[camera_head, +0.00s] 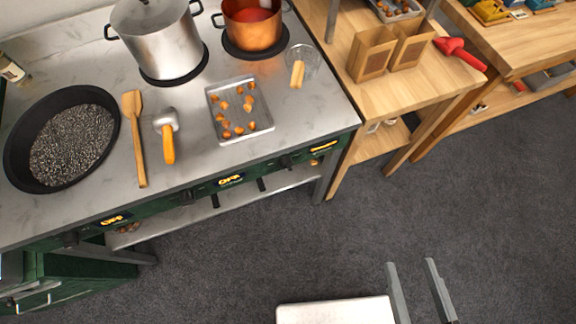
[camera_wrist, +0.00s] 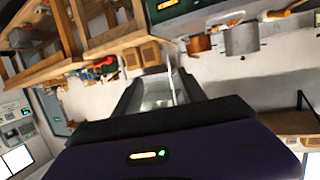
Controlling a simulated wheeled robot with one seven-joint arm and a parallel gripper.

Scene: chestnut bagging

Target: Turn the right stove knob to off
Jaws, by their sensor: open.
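The right stove knob (camera_head: 286,161) is a small dark knob on the stove's green front panel, near its right end. The display (camera_head: 324,146) to its right shows a yellow marking too small to read surely. The middle knob (camera_head: 187,197) and left knob (camera_head: 71,239) sit further left, beside displays that seem to read OFF. My gripper (camera_head: 413,264) is over the floor at the lower right, well apart from the stove. Its two fingers are spread with nothing between them. It also shows in the wrist view (camera_wrist: 157,80), where the right knob cannot be made out.
On the stove top (camera_head: 190,90) stand a steel pot (camera_head: 160,40), a copper pot (camera_head: 255,28), a black pan (camera_head: 60,140) and a tray (camera_head: 240,108) with chestnuts. A wooden table (camera_head: 440,75) with paper bags (camera_head: 372,55) adjoins at right. The grey floor (camera_head: 230,270) before the stove is clear.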

